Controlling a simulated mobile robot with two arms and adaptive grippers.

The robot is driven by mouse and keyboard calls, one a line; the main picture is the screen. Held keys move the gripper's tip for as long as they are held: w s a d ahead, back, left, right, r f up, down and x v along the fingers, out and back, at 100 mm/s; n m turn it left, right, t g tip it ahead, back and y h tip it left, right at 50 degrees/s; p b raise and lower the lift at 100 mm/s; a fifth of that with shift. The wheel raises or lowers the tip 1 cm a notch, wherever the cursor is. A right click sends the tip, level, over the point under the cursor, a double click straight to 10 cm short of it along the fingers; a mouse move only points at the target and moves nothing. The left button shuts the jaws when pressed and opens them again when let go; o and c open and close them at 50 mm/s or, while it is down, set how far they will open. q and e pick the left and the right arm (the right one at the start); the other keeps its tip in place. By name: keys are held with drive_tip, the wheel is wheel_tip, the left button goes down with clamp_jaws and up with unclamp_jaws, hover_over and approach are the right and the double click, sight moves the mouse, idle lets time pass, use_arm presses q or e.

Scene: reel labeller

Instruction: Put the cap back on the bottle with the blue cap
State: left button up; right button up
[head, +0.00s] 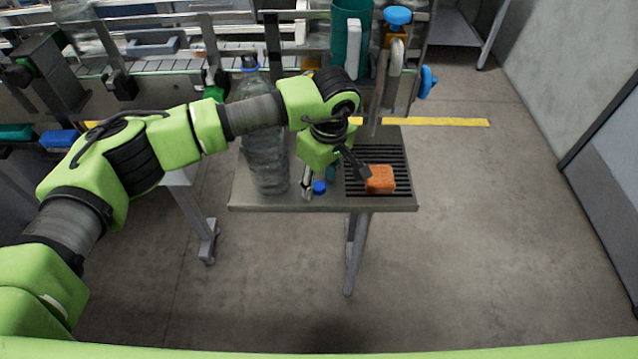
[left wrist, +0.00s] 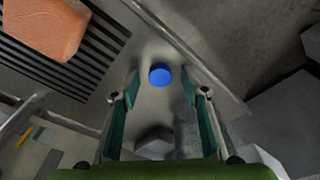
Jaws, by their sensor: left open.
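A blue cap (head: 319,187) lies on the small metal table (head: 245,203) near its front edge. The cap also shows in the left wrist view (left wrist: 160,75), centred just beyond my fingertips. My left gripper (head: 335,181) points down over the table with its fingers apart, one on each side of the cap's line and empty; in the left wrist view its fingertips (left wrist: 159,91) do not touch the cap. A large clear bottle (head: 265,165) stands upright to the left of the cap. My left arm hides part of the bottle. My right gripper is not seen.
An orange block (head: 380,179) sits on the black slatted grate (head: 394,155) to the right of the cap. A conveyor (head: 190,60) runs behind the table. A green cylinder (head: 345,35) and blue knobs (head: 398,16) are at the back. The floor right of the table is clear.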

use_arm(q)
drive_tip(key=c, duration=0.8)
drive_tip(key=shift+c, duration=0.2)
drive_tip(key=shift+r+b, duration=0.5)
drive_tip(key=shift+b, duration=0.05)
drive_tip(key=s+d+r+b, duration=0.2)
drive_tip(key=s+r+b, duration=0.4)
drive_tip(key=s+r, duration=0.6)
drive_tip(key=shift+s+d+b, duration=0.3)
drive_tip(key=shift+s, duration=0.6)
